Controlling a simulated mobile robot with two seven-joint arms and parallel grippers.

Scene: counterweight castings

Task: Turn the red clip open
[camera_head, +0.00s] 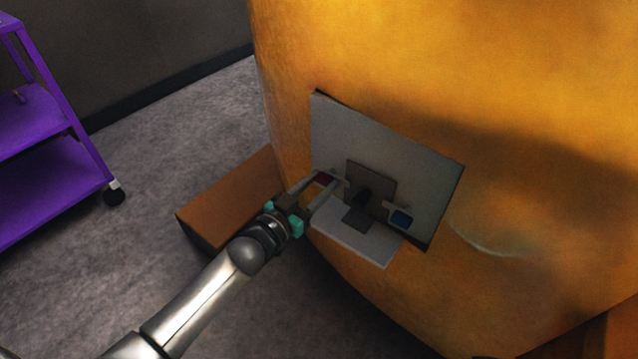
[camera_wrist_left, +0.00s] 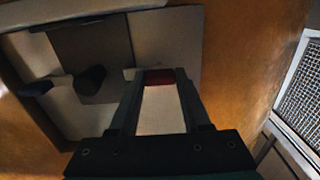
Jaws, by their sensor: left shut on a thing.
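The red clip (camera_head: 325,179) is small and dark red, at the left side of a dark square block on a grey plate (camera_head: 400,160). My left gripper (camera_head: 327,186) reaches in from the left and is shut on the red clip. In the left wrist view the red clip (camera_wrist_left: 160,76) sits between the fingertips. A blue clip (camera_head: 401,218) sits on the block's right side; it also shows dark in the left wrist view (camera_wrist_left: 36,88). A black knob (camera_head: 362,196) stands out at the block's middle. My right gripper is not in view.
The plate is on a large yellow-orange casting (camera_head: 520,80). A pale ledge (camera_head: 360,240) juts out below it. A brown block (camera_head: 225,205) lies on the floor. A purple cart (camera_head: 40,130) stands at the far left, with open grey floor between.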

